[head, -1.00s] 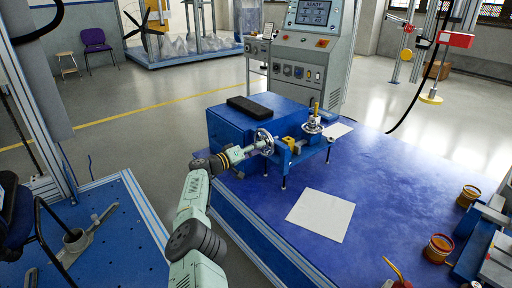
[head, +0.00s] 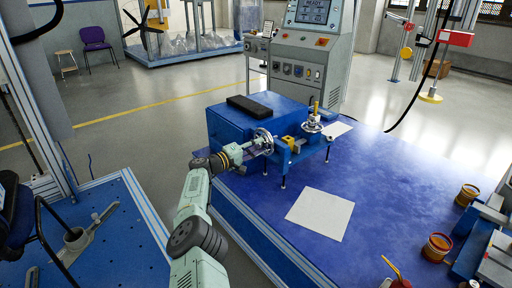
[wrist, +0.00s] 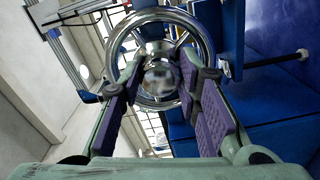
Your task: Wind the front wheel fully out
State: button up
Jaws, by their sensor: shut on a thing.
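The front wheel (head: 263,139) is a chrome handwheel on the near side of the blue machine (head: 232,130). In the wrist view its rim (wrist: 207,42) and round shiny hub (wrist: 160,82) face me. My gripper (head: 256,148) reaches the wheel from the near left. In the wrist view its purple-padded fingers (wrist: 160,73) lie on both sides of the hub, inside the rim, shut on the wheel. The exact contact at the fingertips is partly hidden.
A second chrome wheel (head: 312,124) stands flat on the machine's right part, by a yellow block (head: 288,142). A black pad (head: 250,106) lies on top. A white sheet (head: 320,215) lies on the blue platform (head: 385,185). A control console (head: 305,75) stands behind.

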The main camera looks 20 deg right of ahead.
jog(key=o, duration=1.1)
jog(key=shift+o, duration=0.2)
jog(key=v, duration=1.2)
